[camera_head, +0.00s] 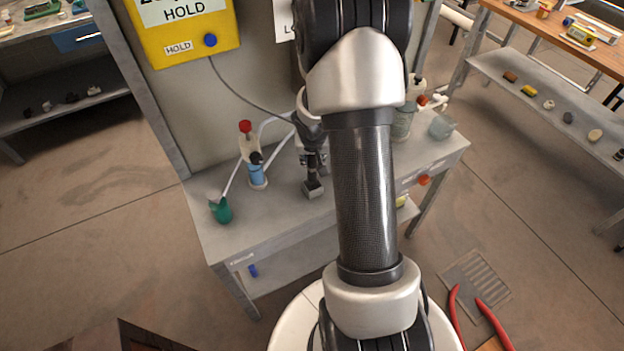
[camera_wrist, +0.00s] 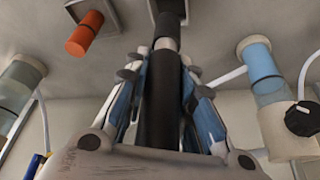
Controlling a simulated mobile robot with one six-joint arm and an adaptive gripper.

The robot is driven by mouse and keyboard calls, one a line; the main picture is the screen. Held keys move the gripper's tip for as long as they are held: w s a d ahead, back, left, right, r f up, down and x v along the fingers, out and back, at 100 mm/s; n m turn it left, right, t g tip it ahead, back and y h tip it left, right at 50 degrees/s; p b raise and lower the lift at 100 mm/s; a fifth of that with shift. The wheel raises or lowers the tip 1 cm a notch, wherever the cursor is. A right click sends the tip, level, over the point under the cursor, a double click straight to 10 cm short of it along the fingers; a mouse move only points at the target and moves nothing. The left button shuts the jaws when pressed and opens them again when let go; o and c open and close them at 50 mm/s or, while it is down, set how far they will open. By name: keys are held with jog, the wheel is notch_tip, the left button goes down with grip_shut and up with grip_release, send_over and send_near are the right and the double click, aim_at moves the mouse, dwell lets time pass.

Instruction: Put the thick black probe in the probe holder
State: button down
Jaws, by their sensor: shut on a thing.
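The thick black probe (camera_wrist: 160,100) runs lengthwise between the two fingers of my gripper (camera_wrist: 163,75) in the wrist view. My gripper is shut on it. Past the fingertips, the probe shows a grey band and a dark far end at a grey block-like piece (camera_wrist: 184,12), perhaps the probe holder. I cannot tell whether the probe is inside it or only in front of it. The probe is hard to make out there.
An orange cylinder (camera_wrist: 85,33) sits on a grey square piece. Clear containers (camera_head: 442,126) stand at the right. White tubing runs near the bottle.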

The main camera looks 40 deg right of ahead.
aim_at(312, 170)
jog(key=shift+f+b, duration=2.4)
jog(key=shift+f, duration=0.7)
jog(key=shift+r, duration=0.15)
jog(key=c, duration=1.3)
grip_release()
jog(key=shift+f, duration=0.2)
jog(key=shift+c, duration=0.2)
